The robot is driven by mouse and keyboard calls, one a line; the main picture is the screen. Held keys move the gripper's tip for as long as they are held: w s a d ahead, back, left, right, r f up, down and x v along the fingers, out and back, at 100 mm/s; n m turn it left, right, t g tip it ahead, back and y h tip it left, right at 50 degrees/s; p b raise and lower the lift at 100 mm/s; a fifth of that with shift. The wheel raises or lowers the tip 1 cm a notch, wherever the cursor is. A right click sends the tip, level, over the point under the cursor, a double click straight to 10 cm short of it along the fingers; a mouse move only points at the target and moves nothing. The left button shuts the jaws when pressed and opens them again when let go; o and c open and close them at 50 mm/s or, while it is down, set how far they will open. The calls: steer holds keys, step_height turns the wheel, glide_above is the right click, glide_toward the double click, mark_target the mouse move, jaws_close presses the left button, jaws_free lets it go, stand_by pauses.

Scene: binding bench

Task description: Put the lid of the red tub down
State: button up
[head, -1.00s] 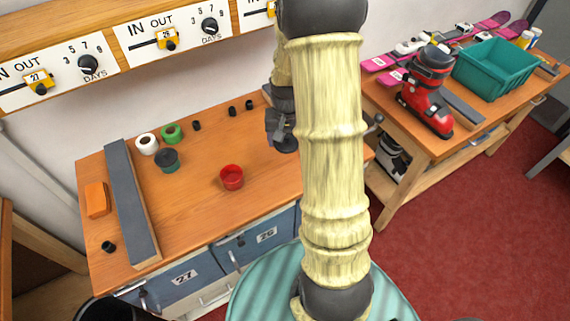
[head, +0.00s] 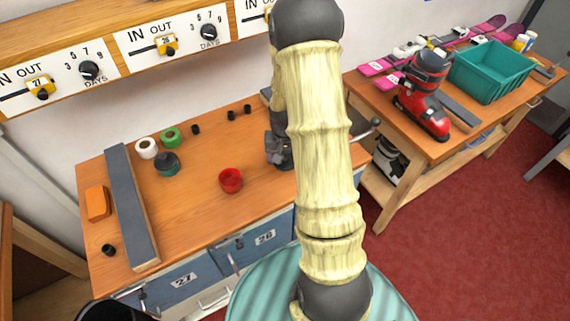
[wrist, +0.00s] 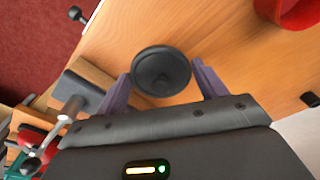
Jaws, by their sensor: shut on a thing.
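The red tub (head: 231,181) stands open on the wooden bench, left of my gripper. It also shows at the top right corner of the wrist view (wrist: 298,12). The lid (wrist: 161,70) is a dark grey round disc, held between the two fingers of my gripper (wrist: 160,76). In the head view my gripper (head: 279,152) is low over the right part of the bench, and the lid is mostly hidden there. I cannot tell whether the lid touches the bench top.
A green tub with a dark top (head: 166,164), white tape (head: 147,148) and green tape (head: 171,137) stand to the left. A long grey bar (head: 131,205) and an orange block (head: 97,203) lie further left. Bench top (head: 200,220) around the red tub is clear.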

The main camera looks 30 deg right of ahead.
mark_target(285, 162)
step_height(285, 162, down, 4)
steer(key=shift+r, duration=0.15)
steer(key=shift+f, duration=0.35)
steer(key=shift+f, duration=0.3)
steer(key=o, duration=0.9)
steer(key=shift+o, duration=0.2)
steer(key=shift+r, duration=0.1)
